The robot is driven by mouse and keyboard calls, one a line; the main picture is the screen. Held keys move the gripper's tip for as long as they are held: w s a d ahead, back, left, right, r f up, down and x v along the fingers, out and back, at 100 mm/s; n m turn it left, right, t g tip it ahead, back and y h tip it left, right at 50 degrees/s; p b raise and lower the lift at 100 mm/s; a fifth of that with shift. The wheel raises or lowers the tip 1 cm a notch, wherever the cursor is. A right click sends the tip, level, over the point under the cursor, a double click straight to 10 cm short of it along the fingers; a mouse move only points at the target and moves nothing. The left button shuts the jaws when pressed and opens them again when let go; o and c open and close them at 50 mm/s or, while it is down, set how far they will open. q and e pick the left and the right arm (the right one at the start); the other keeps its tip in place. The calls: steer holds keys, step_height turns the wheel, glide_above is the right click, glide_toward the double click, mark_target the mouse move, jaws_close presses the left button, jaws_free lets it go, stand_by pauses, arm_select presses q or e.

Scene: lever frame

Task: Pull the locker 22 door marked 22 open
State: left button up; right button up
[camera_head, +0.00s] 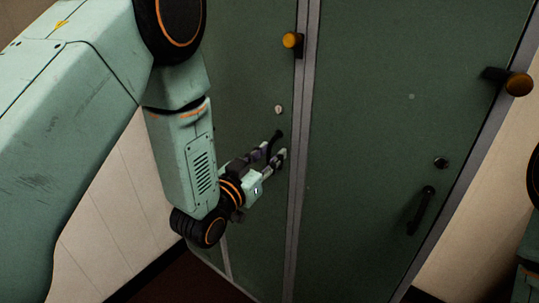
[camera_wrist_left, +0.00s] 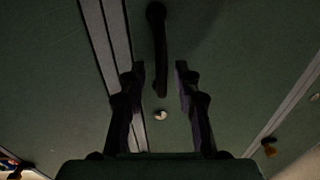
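Two dark green locker doors show in the head view, the left door (camera_head: 245,75) and the right door (camera_head: 365,120). I can read no number 22 on either. The left door has a black bar handle (camera_head: 276,136) with a small pale lock (camera_head: 279,109) by it. My left gripper (camera_head: 274,153) is open at this handle. In the left wrist view the handle (camera_wrist_left: 157,45) runs down so its near end lies between the spread fingers (camera_wrist_left: 160,82), with gaps on both sides. The pale lock (camera_wrist_left: 160,115) shows there too. My right gripper is out of view.
An orange-brown knob (camera_head: 292,40) sits at the left door's upper edge. The right door has its own black handle (camera_head: 421,210), a dark lock (camera_head: 441,163) and another knob (camera_head: 518,84). A grey strip (camera_head: 299,150) parts the doors. Pale panelled wall (camera_head: 105,200) stands left.

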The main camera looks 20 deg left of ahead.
arm_select(q)
steer(key=shift+w+a+f, duration=0.1)
steer(key=shift+w+f, duration=0.05)
steer(key=shift+w, duration=0.15)
steer(key=shift+s, duration=0.15)
steer(key=c, duration=0.5)
jaws_close()
